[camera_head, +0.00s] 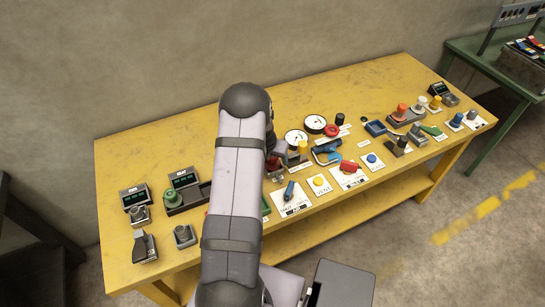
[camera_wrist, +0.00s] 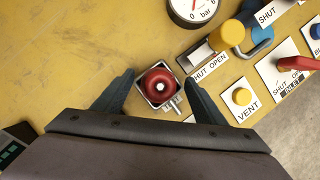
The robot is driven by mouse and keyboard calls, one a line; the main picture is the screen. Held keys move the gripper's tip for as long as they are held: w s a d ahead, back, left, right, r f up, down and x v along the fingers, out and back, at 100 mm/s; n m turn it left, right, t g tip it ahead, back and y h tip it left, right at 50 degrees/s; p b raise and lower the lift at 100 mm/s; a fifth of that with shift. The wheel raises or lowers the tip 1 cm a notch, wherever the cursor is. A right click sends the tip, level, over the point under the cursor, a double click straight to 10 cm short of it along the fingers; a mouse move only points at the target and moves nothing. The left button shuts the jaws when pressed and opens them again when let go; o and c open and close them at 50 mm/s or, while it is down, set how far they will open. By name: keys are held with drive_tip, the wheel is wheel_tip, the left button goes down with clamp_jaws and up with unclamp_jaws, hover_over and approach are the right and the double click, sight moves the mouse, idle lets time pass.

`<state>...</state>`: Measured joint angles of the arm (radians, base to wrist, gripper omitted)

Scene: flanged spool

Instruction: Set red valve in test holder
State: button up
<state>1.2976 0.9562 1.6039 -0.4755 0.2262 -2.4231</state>
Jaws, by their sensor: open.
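A round red valve (camera_wrist: 161,86) with a pale centre shows in the wrist view, seated on a square metallic base with a small tag at its lower right. I cannot tell whether this base is the test holder. My gripper (camera_wrist: 159,86) is open, with one dark finger on each side of the red valve and visible gaps between. In the head view my arm covers most of this spot, and only a bit of red (camera_head: 272,163) shows beside it.
A dial gauge (camera_wrist: 194,8) and a yellow-knobbed valve (camera_wrist: 226,36) stand close to the right. A yellow VENT button (camera_wrist: 241,96) is nearby. The green knob (camera_head: 172,196) stands left of my arm. The yellow table (camera_head: 130,165) is bare at its back left.

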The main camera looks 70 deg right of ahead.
drive_tip(key=shift+r, duration=0.45)
drive_tip(key=v, duration=1.1)
drive_tip(key=shift+a+r+b, duration=0.25)
drive_tip(key=shift+r+b, duration=0.1)
drive_tip(key=shift+b, duration=0.1)
drive_tip(key=w+a+r+m+t+y, duration=0.15)
drive_tip(key=w+a+m, duration=0.25)
drive_tip(key=w+a, duration=0.55)
drive_tip(key=w+a+r+m+y, duration=0.15)
drive_tip(key=w+a+m, duration=0.35)
drive_tip(key=a, duration=0.8)
drive_tip(key=s+a+m, duration=0.2)
drive_tip(key=a+m, duration=0.2)
drive_tip(key=a, duration=0.9)
drive_tip(key=s+a+r+m+g+y, duration=0.1)
drive_tip(key=s+a+m, duration=0.2)
drive_tip(key=a, duration=1)
drive_tip(key=shift+a+m, duration=0.3)
drive_tip(key=shift+m, duration=0.7)
